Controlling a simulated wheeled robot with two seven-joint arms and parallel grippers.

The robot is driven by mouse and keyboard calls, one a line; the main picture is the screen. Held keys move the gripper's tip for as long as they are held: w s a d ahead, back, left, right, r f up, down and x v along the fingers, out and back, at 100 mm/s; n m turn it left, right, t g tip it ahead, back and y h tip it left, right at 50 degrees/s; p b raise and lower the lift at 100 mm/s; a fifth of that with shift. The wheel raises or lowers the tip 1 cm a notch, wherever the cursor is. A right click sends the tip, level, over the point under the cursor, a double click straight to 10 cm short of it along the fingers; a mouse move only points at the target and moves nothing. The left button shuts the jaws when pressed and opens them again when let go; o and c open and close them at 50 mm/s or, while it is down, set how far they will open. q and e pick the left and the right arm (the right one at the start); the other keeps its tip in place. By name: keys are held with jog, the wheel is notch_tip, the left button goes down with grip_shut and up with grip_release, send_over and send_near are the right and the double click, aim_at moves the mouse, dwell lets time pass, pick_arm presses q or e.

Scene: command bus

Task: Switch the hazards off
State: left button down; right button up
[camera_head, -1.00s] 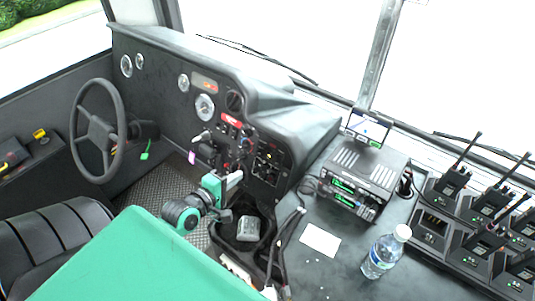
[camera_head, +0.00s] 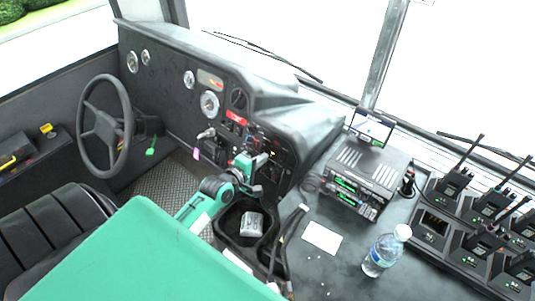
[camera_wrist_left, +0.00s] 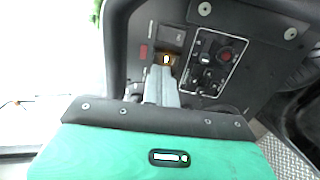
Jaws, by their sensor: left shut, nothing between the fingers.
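The dashboard panel (camera_head: 240,118) carries gauges, knobs and switches. In the left wrist view, a switch with a lit amber mark (camera_wrist_left: 167,59) sits just beyond my fingertips; I cannot read whether it is the hazard switch. My left gripper (camera_head: 262,158) is at the lower right part of the panel, with its fingers together and empty. In the left wrist view the grey fingers (camera_wrist_left: 162,75) point at the lit switch and hide its lower part; I cannot tell whether they touch it. My right gripper is out of view.
A small red switch (camera_wrist_left: 143,52) and a framed knob cluster (camera_wrist_left: 214,62) flank the lit switch. The steering wheel (camera_head: 104,125) is at left. A radio unit (camera_head: 362,180), a water bottle (camera_head: 382,252) and charging handheld radios (camera_head: 455,182) stand on the right counter.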

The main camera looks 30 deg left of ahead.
aim_at(274, 149)
pick_arm(q)
jog(key=shift+x, duration=1.8)
jog(key=shift+r+p, duration=0.15)
jog(key=shift+p, duration=0.35)
jog(key=r+g+p, duration=0.1)
jog(key=p, duration=0.5)
jog(key=shift+w+g, duration=0.4)
jog(key=shift+f+b, duration=0.35)
jog(key=shift+r, duration=0.1)
jog(key=shift+r, duration=0.1)
